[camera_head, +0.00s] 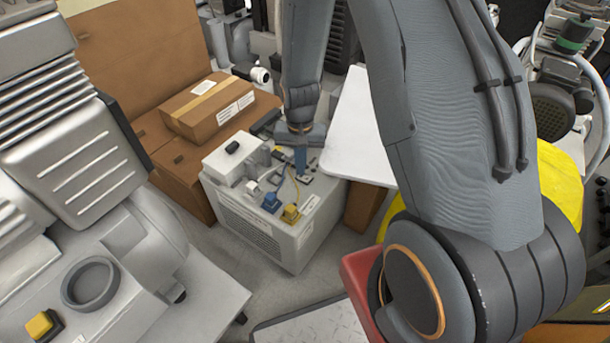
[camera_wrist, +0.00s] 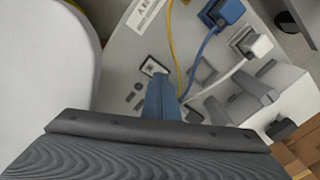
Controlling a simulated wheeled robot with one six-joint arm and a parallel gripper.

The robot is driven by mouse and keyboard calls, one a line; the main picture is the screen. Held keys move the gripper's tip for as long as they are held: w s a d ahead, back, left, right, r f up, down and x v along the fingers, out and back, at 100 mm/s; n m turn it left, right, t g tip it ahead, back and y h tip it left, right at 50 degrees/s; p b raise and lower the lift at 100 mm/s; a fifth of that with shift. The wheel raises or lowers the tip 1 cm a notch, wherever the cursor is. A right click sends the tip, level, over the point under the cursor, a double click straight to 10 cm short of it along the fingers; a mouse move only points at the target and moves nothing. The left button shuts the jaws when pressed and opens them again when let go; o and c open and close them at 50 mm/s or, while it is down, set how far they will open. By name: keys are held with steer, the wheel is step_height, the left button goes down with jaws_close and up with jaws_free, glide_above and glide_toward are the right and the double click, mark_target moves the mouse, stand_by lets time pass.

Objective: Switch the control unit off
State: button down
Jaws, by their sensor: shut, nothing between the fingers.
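The control unit (camera_head: 262,225) is a light grey box on the floor in the middle of the head view. Its top carries a blue plug, a yellow plug and several small fittings. My gripper (camera_head: 301,172) points down at the top of the unit, near its far right part. In the wrist view the blue fingers of my gripper (camera_wrist: 160,82) are shut and empty, with their tips beside a small light plate with a dark centre (camera_wrist: 152,67), probably a switch. Whether the fingertips touch it, and which position it is in, I cannot tell.
Cardboard boxes (camera_head: 205,105) stand behind and left of the unit. A white panel (camera_head: 350,140) is close to its right. A large grey compressor (camera_head: 75,150) fills the left. Yellow (camera_wrist: 172,40) and blue cables cross the unit's top near my fingers. Grey floor shows in front.

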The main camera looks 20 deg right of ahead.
steer(key=shift+r+p, duration=2.4)
steer(key=shift+r, duration=0.5)
steer(key=s+a+r+n, duration=0.2)
steer(key=s+a+r, duration=0.25)
steer(key=r, duration=0.45)
steer(key=s+a+r+n, duration=0.2)
steer(key=s+a+r, duration=0.25)
steer(key=r, duration=0.35)
steer(key=s+a+r+n, duration=0.25)
steer(key=s+r, duration=0.25)
steer(key=s, duration=0.3)
steer(key=s+a+r+n, duration=0.2)
steer(key=s+r+n, duration=0.1)
steer(key=s+r, duration=0.4)
steer(key=s+d+r+m+p, duration=0.1)
steer(key=d+r+m+p, duration=0.3)
steer(key=d+r+p, duration=0.9)
step_height(320, 180, up, 2)
steer(key=p, duration=1)
steer(key=shift+d+m, duration=0.2)
steer(key=shift+m, duration=0.15)
steer(key=shift+s, duration=0.1)
